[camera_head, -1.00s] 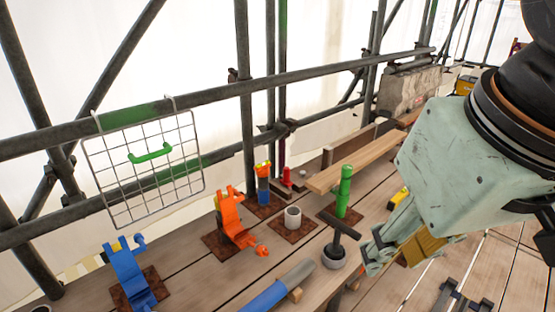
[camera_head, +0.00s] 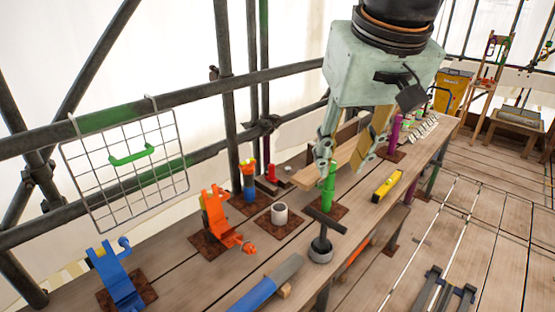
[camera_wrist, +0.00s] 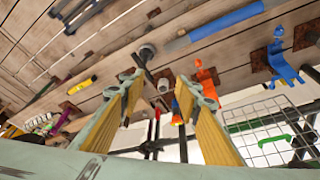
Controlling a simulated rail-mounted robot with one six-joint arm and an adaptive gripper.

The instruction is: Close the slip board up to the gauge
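A light wooden board (camera_head: 305,178), which may be the slip board, lies along the back of the bench, partly hidden behind my gripper. I cannot tell which thing is the gauge. My gripper (camera_head: 348,156) hangs above the bench, pointing down, next to the upright green cylinder (camera_head: 328,188). In the wrist view my gripper (camera_wrist: 163,88) has its yellow-padded fingers well apart, with nothing visible held between them. Whether the fingers touch the board cannot be told.
Around it stand a black tool in a grey pot (camera_head: 320,248), a white cup (camera_head: 279,213), an orange clamp-like figure (camera_head: 222,220), a blue one (camera_head: 117,277) and a yellow level (camera_head: 387,186). The floor is at right.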

